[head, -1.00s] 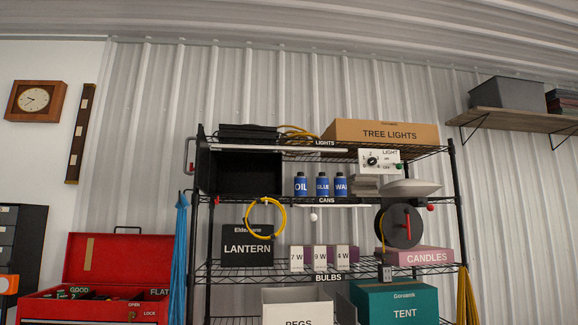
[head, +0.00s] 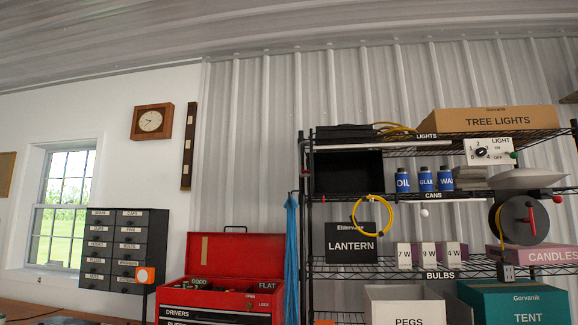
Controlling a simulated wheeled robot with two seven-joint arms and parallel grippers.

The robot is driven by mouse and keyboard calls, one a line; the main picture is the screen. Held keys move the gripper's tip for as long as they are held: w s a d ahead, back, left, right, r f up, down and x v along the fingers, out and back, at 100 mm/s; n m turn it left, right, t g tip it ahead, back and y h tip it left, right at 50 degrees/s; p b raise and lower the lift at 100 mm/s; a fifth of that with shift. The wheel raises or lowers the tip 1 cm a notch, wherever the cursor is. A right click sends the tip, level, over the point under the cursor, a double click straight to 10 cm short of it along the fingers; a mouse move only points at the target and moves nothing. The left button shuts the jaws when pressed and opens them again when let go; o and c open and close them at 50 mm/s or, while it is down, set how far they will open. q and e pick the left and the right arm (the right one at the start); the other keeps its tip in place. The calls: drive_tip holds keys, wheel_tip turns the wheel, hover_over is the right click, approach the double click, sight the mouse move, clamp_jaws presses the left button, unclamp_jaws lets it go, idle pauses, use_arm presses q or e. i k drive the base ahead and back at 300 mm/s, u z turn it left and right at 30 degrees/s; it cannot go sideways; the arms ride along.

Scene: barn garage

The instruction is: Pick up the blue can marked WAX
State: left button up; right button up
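The blue can marked WAX (head: 445,181) stands upright on the shelf labelled CANS, in the head view right of centre. The last letter of its label is not clearly readable. Grey-white flat items lie close to the right of the WAX can. Neither of my grippers is in view.
A black wire shelf unit (head: 308,232) holds the cans. A black bin (head: 347,173) is left of them. A LIGHT switch box (head: 488,151) sits above right. A yellow cable loop (head: 370,216) hangs below. A red toolbox (head: 235,254) and a drawer cabinet (head: 125,240) stand left.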

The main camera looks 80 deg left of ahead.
sight(444, 176)
drive_tip(key=k, duration=1.1)
drive_tip(key=u, duration=2.1)
drive_tip(key=i, duration=0.5)
drive_tip(key=z, duration=0.1)
